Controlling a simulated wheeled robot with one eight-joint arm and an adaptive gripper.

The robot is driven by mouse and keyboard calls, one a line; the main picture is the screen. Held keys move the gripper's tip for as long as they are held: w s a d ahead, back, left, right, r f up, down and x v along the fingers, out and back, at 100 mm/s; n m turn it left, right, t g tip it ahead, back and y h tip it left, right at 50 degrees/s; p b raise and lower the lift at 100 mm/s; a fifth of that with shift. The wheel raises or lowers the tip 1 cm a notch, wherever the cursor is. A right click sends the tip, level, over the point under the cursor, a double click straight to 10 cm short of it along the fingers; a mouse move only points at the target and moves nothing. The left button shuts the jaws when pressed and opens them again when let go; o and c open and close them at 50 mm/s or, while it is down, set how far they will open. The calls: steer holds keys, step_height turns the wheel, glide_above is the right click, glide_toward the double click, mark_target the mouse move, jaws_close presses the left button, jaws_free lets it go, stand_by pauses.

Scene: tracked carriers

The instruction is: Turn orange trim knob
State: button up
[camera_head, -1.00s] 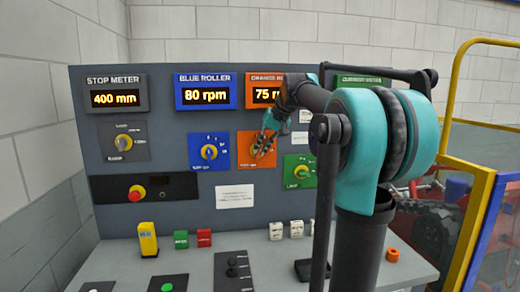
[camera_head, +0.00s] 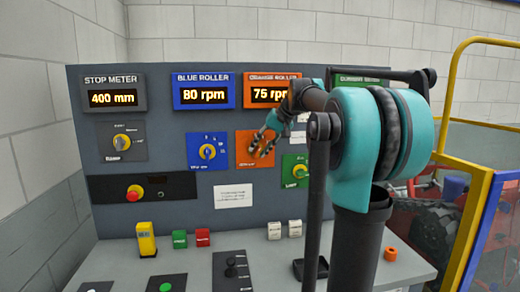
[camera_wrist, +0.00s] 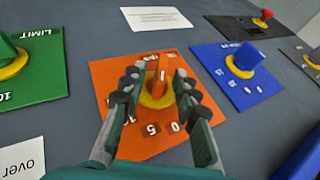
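The orange panel (camera_head: 243,159) on the grey console carries the orange trim knob (camera_wrist: 154,82), which has a yellow ring round its base. In the wrist view my gripper (camera_wrist: 160,75) is open, with one finger on each side of the knob. Gaps show between the fingers and the knob's orange handle. In the head view my gripper (camera_head: 262,143) is in front of the orange panel and hides part of the knob. The orange roller display (camera_head: 270,90) above reads 75 rpm.
The blue panel (camera_head: 207,151) with its knob is left of the orange panel, and the green panel (camera_head: 294,162) is to the right. A red button (camera_head: 134,193) sits lower left. A yellow rail (camera_head: 462,200) stands to the right.

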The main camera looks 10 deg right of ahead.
steer(key=v, duration=1.2)
stand_by(0.3)
